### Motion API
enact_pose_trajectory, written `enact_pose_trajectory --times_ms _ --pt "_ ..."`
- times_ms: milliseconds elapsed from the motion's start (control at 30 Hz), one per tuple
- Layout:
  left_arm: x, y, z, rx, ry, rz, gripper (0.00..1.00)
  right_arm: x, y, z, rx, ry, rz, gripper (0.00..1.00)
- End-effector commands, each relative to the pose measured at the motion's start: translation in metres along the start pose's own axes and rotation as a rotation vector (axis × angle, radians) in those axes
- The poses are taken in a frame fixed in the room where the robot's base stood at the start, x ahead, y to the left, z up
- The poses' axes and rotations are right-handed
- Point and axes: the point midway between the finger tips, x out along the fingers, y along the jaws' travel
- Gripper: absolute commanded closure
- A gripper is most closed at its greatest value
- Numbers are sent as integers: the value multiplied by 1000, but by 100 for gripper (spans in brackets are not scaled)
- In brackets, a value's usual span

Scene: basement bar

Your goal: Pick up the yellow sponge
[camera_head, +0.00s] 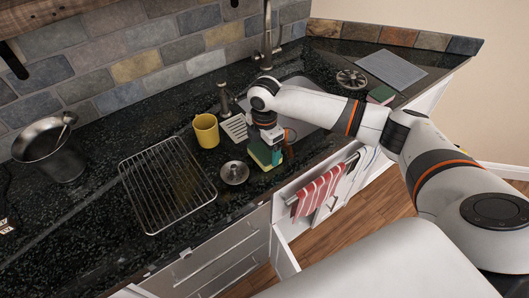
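A sponge with a green top and a yellow side (258,155) is on the dark counter at the front edge of the sink. My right gripper (273,148) points down right at this sponge and covers part of it. The fingers are small and partly hidden, so I cannot tell whether they are closed on it or only beside it. A second block, green on top with a reddish side (381,95), lies on the counter right of the sink. My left gripper is not in view.
A yellow cup (206,130), a round metal strainer (234,172) and a wire rack (167,184) stand left of the sponge. A metal pot (50,148) is far left. The faucet (267,40) rises behind the sink. A striped towel (319,191) hangs below the counter.

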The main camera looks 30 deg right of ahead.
Motion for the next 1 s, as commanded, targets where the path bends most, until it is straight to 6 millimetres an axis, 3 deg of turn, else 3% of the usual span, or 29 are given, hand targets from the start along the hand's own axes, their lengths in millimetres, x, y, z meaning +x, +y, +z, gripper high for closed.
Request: enact_pose_trajectory --times_ms 100,467,1000 --pt "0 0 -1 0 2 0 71 0 0 0 0 0 0 36" --pt "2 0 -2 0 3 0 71 -5 -1 0 0 -1 -2 36" --pt "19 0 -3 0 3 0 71 -94 0 1 20 0 -3 36"
